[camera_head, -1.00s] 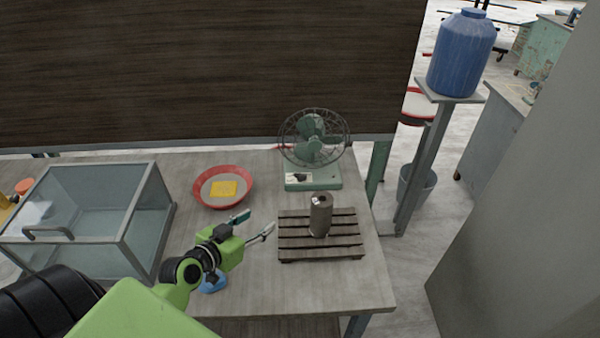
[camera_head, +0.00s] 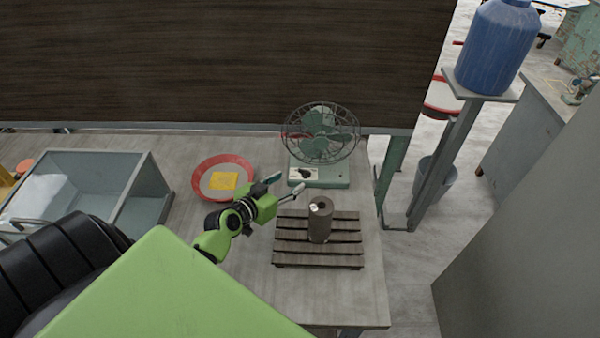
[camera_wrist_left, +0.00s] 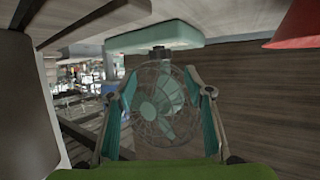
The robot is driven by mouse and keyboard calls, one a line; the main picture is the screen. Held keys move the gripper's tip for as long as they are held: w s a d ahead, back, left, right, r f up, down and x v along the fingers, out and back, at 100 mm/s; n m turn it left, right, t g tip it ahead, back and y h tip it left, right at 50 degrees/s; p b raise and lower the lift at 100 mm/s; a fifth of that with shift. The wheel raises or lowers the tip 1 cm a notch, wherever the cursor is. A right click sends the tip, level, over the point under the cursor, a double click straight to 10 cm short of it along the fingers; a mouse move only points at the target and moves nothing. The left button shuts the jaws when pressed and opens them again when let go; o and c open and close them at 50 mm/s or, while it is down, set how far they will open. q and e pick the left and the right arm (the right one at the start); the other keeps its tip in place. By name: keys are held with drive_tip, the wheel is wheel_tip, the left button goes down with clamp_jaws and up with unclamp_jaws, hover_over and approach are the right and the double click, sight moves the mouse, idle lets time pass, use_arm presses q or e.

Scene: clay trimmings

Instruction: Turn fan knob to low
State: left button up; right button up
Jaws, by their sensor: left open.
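The green fan (camera_head: 321,133) stands at the back right of the table, its wire cage facing me. Its dark knob (camera_head: 304,173) sits on the pale panel at the front of the fan base (camera_head: 335,180). My left gripper (camera_head: 286,184) is open and empty, pointing at the base, a short way in front and left of the knob. In the left wrist view, turned upside down, the fan (camera_wrist_left: 160,104) shows between the open fingers, with its base (camera_wrist_left: 155,38) above. The knob is small and dark there. My right gripper is not in view.
A slatted wooden stand (camera_head: 318,251) with a grey cylinder (camera_head: 320,221) lies just right of the left gripper. A red bowl (camera_head: 202,176) holding something yellow is to its left. A glass case (camera_head: 90,180) stands farther left. The table front (camera_head: 330,290) is clear.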

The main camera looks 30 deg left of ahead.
sight(303, 172)
use_arm(q)
drive_tip(key=x, duration=0.5)
drive_tip(key=shift+w+f, duration=0.15)
drive_tip(key=shift+w, duration=0.25)
drive_tip(key=shift+w+f, duration=0.2)
drive_tip(key=shift+w, duration=0.15)
drive_tip(key=shift+w+f, duration=0.2)
drive_tip(key=shift+w, duration=0.4)
drive_tip(key=c, duration=1.1)
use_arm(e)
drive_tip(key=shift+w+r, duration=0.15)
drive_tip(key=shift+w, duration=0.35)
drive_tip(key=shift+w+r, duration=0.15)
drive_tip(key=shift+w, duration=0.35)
